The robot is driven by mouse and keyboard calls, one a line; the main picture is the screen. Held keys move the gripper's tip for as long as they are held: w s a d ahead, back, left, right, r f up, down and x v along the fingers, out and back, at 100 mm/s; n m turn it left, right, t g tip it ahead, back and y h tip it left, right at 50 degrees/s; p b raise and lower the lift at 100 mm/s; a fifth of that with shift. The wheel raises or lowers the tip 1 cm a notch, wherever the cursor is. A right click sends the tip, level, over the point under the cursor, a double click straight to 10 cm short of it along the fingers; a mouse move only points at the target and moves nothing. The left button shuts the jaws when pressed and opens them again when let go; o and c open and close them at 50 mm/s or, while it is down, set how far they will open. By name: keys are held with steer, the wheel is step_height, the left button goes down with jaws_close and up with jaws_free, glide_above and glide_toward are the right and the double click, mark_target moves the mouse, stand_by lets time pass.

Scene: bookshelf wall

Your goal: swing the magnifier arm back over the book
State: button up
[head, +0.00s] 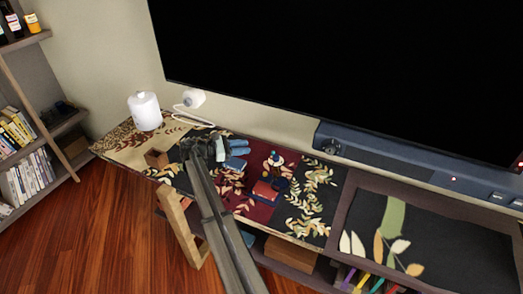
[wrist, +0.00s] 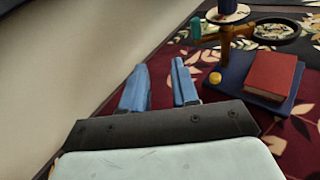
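In the wrist view the magnifier arm (wrist: 238,29) is an orange-brown bar on a post with a white disc and blue top. A teal end (wrist: 196,29) points left, and a dark round lens ring (wrist: 277,31) is at its right. The red book (wrist: 272,74) lies on a dark blue base (wrist: 236,74) with a yellow knob (wrist: 215,78). The ring is beyond the book, not over it. In the head view the book (head: 265,190) is right of and below my gripper (head: 246,153). My gripper's blue fingers (wrist: 160,70) are apart and empty, short of the magnifier.
A large black screen (head: 350,70) hangs above the shelf top, with a dark blue bar (head: 400,155) below it. A white jar (head: 145,110) and brown block (head: 157,158) stand at the left. The wall (wrist: 60,70) is close on the wrist view's left.

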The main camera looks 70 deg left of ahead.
steer(key=shift+o, duration=0.9)
steer(key=w+d+r+m+g+h, duration=0.1)
steer(key=w+d+r+m+g, duration=0.2)
steer(key=w+m+g, duration=0.4)
steer(key=shift+w+d+r+m+g, duration=0.3)
steer(key=shift+w+d+r+g, duration=0.15)
steer(key=shift+w, duration=0.25)
step_height(320, 180, up, 10)
steer(key=w+d+m+g+y, duration=0.2)
steer(key=d+m+g, duration=0.1)
steer(key=m+g, duration=0.45)
steer(key=shift+n+g, duration=0.3)
steer(key=shift+n, duration=0.05)
steer(key=f, duration=1.3)
steer(key=shift+a+f, duration=0.15)
steer(key=shift+a, duration=0.1)
jaws_close()
